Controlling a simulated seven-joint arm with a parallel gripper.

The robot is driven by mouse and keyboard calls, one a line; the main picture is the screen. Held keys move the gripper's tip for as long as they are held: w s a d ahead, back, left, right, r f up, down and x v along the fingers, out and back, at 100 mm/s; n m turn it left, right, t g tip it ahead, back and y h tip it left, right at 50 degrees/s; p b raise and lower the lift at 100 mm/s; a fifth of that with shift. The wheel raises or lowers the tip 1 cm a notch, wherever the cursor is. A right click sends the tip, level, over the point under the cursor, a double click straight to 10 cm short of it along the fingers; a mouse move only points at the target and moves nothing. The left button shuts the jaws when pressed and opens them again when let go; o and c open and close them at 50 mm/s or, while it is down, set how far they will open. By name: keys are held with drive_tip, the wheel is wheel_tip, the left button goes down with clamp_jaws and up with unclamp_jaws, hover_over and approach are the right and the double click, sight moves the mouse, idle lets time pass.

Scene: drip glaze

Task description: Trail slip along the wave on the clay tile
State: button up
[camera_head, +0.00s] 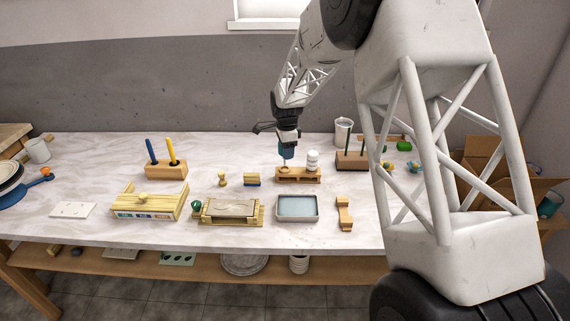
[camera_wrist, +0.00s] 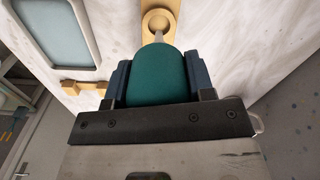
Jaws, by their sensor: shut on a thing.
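My gripper (camera_head: 287,145) is shut on a teal rubber bulb (camera_wrist: 157,78), the slip trailer, with one dark finger on each side of it in the wrist view. The trailer hangs nozzle-down over the wooden ring of a small stand (camera_head: 298,175). The ring (camera_wrist: 158,19) shows beyond the nozzle in the wrist view. I cannot tell whether the tip is inside the ring or just above it. The grey clay tile (camera_head: 230,208) lies flat on a wooden board at the front middle. Its wave is too small to make out.
A white bottle (camera_head: 312,161) stands on the same stand, close right of the trailer. A shallow tray (camera_head: 297,208) and a wooden rest (camera_head: 344,214) lie in front. A wooden box (camera_head: 148,203) is left of the tile. A pen block (camera_head: 166,171) stands behind it.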

drive_tip(key=shift+r, duration=3.4)
drive_tip(key=s+a+f+n, duration=0.2)
drive_tip(key=s+a, duration=0.4)
drive_tip(key=s, duration=0.3)
drive_tip(key=s+a+f+n, duration=0.2)
drive_tip(key=s+a+n, duration=0.2)
drive_tip(key=s, duration=0.5)
drive_tip(key=shift+a+f, duration=0.2)
drive_tip(key=shift+a, duration=0.9)
drive_tip(key=shift+f, duration=0.15)
drive_tip(key=shift+f, duration=1.45)
drive_tip(key=shift+s+a+f, duration=0.1)
drive_tip(key=shift+s+a, duration=0.15)
drive_tip(key=shift+a, duration=1.4)
drive_tip(key=shift+s+a+f, duration=0.1)
drive_tip(key=shift+s+a, duration=0.2)
drive_tip(key=shift+a, duration=1.4)
drive_tip(key=shift+s+a+f, duration=0.1)
drive_tip(key=shift+s+a, duration=0.15)
drive_tip(key=shift+a, duration=1.4)
